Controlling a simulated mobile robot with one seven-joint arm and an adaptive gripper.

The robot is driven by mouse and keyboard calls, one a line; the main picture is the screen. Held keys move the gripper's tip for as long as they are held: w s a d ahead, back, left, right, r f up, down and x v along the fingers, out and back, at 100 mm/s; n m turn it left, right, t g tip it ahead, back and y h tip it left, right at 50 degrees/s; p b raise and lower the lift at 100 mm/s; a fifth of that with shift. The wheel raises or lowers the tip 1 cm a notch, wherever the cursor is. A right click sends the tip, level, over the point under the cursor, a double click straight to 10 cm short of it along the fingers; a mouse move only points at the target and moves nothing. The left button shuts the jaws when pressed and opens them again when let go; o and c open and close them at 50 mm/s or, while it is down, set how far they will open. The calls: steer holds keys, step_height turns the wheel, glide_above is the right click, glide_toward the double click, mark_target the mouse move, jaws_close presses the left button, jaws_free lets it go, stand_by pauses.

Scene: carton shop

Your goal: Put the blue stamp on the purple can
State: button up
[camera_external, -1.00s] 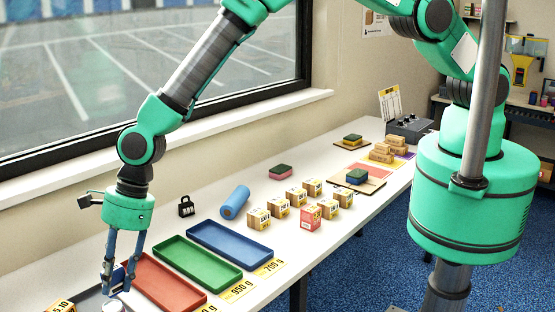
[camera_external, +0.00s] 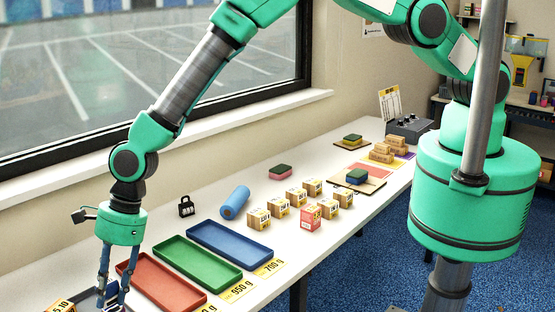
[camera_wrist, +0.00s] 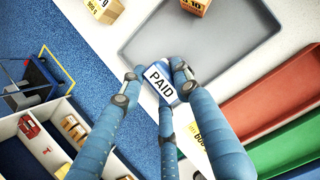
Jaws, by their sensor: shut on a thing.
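The blue stamp (camera_wrist: 162,83), with a white top face reading PAID, sits between the fingers of my gripper (camera_wrist: 157,82) in the wrist view. The fingers are shut on it. In the external view my gripper (camera_external: 113,298) is low at the front left, by the red tray, and the stamp is mostly hidden by the fingers. I cannot make out a purple can in either current view.
A grey tray (camera_wrist: 205,55) lies beyond the stamp in the wrist view, with a small carton (camera_wrist: 196,6) in it. Red (camera_external: 165,284), green (camera_external: 197,262) and blue (camera_external: 230,243) trays stand to the right. Several cartons, a blue roll (camera_external: 234,202) and a black weight (camera_external: 186,207) lie farther back.

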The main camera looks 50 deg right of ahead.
steer(key=shift+f, duration=0.25)
steer(key=shift+f, duration=0.15)
steer(key=o, duration=1.2)
steer(key=shift+c, duration=0.2)
steer(key=b+v, duration=0.1)
steer(key=v, duration=1.1)
steer(key=shift+w, duration=0.1)
stand_by(0.4)
